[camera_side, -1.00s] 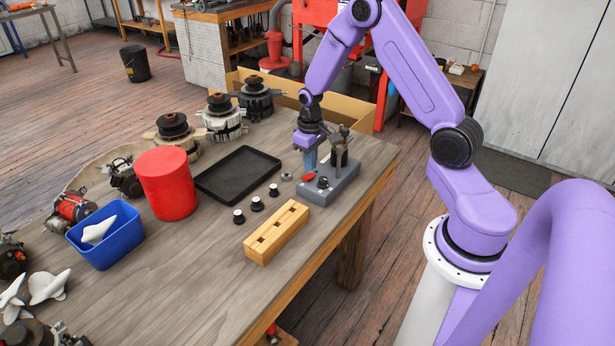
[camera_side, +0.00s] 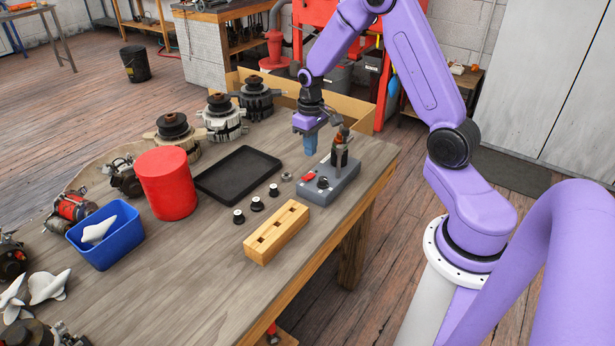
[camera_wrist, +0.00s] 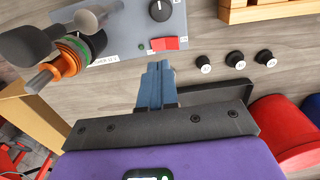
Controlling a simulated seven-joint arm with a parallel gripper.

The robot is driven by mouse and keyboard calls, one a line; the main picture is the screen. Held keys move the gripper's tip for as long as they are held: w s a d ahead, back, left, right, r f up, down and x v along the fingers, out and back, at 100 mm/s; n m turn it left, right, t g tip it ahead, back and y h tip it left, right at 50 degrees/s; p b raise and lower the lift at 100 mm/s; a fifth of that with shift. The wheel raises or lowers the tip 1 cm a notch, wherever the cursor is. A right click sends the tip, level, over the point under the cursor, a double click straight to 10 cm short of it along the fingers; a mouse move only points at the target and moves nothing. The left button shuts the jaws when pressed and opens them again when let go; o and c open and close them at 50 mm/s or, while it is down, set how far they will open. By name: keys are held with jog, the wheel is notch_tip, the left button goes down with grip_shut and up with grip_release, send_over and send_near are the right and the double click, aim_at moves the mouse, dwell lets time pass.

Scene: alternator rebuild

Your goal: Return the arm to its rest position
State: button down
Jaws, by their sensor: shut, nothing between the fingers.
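My gripper (camera_side: 310,149) hangs over the workbench, behind and left of a grey control box (camera_side: 345,190). Its blue fingers (camera_wrist: 158,82) are together in the wrist view, with nothing between them. In the side view the fingertips appear above the bench, apart from the box. The grey box carries a dark knob, a red switch (camera_wrist: 166,43) and an upright tool with an orange and green collar (camera_wrist: 72,58).
A black tray (camera_side: 238,174) lies left of my gripper. Several small black-and-white knobs and a wooden block (camera_side: 277,232) are in front. A red cylinder (camera_side: 167,183), a blue bin (camera_side: 106,237) and alternators (camera_side: 257,98) stand further left and behind.

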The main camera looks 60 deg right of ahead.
jog(key=s+a+r+n, duration=0.35)
jog(key=s+a, duration=0.25)
jog(key=a, duration=0.3)
jog(key=s+a+r+n, duration=0.3)
jog(key=s+a+r, duration=0.25)
jog(key=a, duration=0.25)
jog(key=s+a+r+n, duration=0.1)
jog(key=s+n, duration=0.2)
jog(key=s, duration=0.5)
jog(key=s+a+r+n, duration=0.1)
jog(key=s+r+n, duration=0.1)
jog(key=s, duration=0.7)
jog(key=shift+s+a+r+n, duration=0.2)
jog(key=shift+a+r+n, duration=0.1)
jog(key=shift+n, duration=0.25)
